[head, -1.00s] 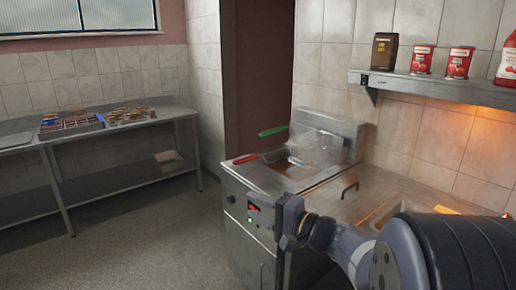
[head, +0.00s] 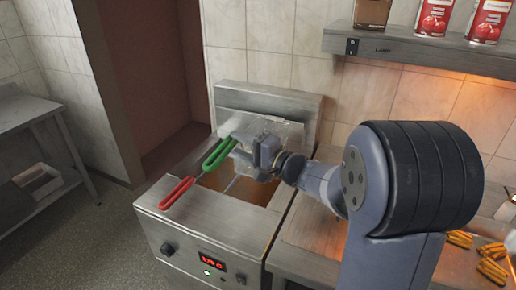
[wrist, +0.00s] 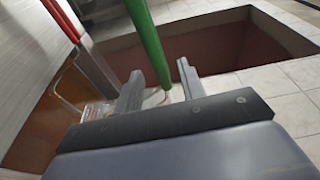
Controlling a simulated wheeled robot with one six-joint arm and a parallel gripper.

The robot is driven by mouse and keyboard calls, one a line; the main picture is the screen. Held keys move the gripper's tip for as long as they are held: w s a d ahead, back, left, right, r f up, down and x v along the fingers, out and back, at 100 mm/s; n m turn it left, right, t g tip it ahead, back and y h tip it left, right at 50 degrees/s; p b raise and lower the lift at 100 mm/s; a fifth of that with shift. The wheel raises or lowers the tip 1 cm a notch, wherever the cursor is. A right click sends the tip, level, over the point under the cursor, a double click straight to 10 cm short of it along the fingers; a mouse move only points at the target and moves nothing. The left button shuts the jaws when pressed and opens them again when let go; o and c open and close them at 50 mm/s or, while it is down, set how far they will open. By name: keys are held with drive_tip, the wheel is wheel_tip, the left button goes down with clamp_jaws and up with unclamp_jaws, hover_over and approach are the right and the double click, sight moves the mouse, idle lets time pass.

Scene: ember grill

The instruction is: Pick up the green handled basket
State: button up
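The green handle (head: 219,154) of a basket slants over the fryer. It also shows in the wrist view (wrist: 150,38), running down between my fingers. The basket's pale mesh body (head: 240,125) is at the back of the fryer, partly hidden by my gripper. My gripper (head: 254,158) is at the right of the handle's inner end. In the wrist view, my gripper (wrist: 160,76) is open, with gaps between the handle and both fingers. A second basket's red handle (head: 177,193) lies lower left, near the fryer's front rim.
The steel fryer (head: 190,226) has a lit red display on its front and a raised back panel. A counter with fries (head: 491,268) is to the right. A shelf (head: 420,50) with cans hangs above. Open floor (head: 90,240) lies to the left.

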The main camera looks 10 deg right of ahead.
drive_tip(key=shift+x, duration=1.1)
drive_tip(key=shift+w+d+r, duration=0.1)
drive_tip(key=shift+d, duration=0.1)
clamp_jaws()
